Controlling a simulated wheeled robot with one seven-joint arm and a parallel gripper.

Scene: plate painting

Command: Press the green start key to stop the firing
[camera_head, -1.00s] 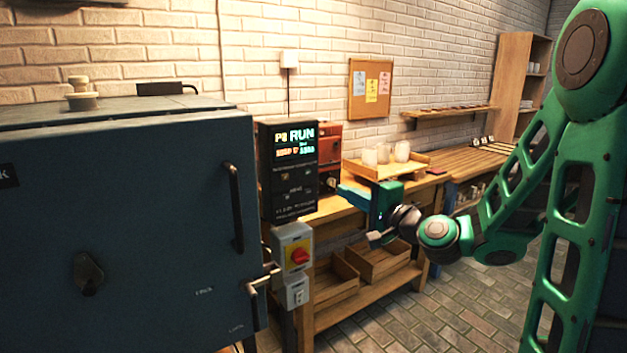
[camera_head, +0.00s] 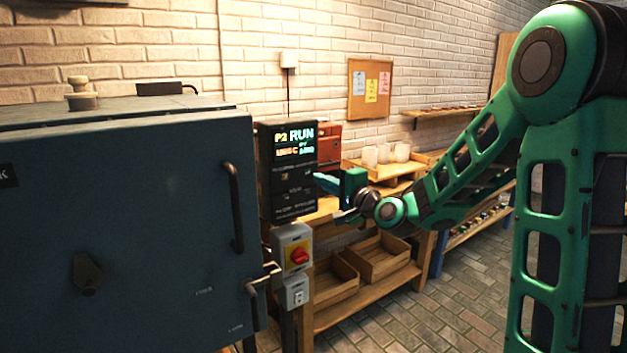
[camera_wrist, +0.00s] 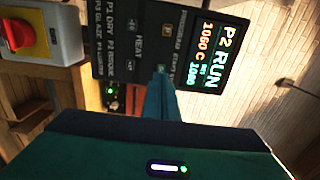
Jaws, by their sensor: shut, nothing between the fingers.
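The kiln controller (camera_head: 266,185) is a black box on a post right of the kiln. Its lit display (camera_head: 294,139) reads P2 RUN; in the wrist view the display (camera_wrist: 208,55) shows about 1060 C. A small greenish spot, seemingly the green start key (camera_wrist: 161,67), shows on the panel just beyond my fingertips, partly hidden by them. My gripper (camera_head: 317,177) is shut and empty, pointing at the panel from the right. In the wrist view my closed teal fingers (camera_wrist: 161,82) reach towards the key. I cannot tell whether they touch it.
The blue-grey kiln (camera_head: 130,220) fills the left, its door handle (camera_head: 233,205) sticking out. A red rotary switch (camera_head: 299,256) on a yellow plate sits below the controller. A wooden bench with a tray of white cups (camera_head: 385,155) stands behind my gripper. The brick floor at right is open.

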